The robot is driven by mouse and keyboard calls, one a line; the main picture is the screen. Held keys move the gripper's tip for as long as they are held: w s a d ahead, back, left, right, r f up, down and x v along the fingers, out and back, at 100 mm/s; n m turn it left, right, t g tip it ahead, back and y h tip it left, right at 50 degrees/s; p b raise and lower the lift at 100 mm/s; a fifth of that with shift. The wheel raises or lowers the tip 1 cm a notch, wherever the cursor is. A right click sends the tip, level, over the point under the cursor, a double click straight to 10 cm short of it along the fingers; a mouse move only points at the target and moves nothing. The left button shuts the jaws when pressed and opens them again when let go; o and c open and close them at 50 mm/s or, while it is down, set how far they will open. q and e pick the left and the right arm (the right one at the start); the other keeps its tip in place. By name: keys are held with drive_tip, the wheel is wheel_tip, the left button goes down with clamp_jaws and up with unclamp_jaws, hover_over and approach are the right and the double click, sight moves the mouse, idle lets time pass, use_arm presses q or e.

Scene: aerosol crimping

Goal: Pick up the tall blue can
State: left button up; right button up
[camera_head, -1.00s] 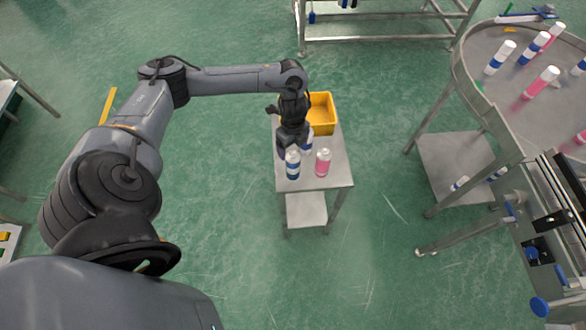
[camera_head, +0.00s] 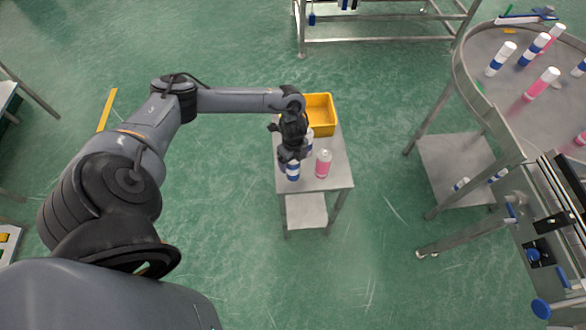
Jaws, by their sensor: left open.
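A blue and white can (camera_head: 293,173) stands upright near the front left of the small metal table (camera_head: 338,178). My left gripper (camera_head: 291,160) is open, pointing down right over this can and covering its upper part. I cannot tell whether the fingers touch it. Another blue and white can (camera_head: 309,142) stands just behind, partly hidden by the gripper. Their heights are hard to compare here. My right gripper is not in view.
A pink and white can (camera_head: 323,164) stands close to the right of the gripper. A yellow bin (camera_head: 321,112) sits at the table's back. A round metal table (camera_head: 490,48) with several blue and pink cans stands at the right. The front right of the small table is clear.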

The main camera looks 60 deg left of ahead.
use_arm(q)
drive_tip(key=c, duration=1.4)
drive_tip(key=shift+c, duration=0.2)
drive_tip(key=shift+r, duration=0.2)
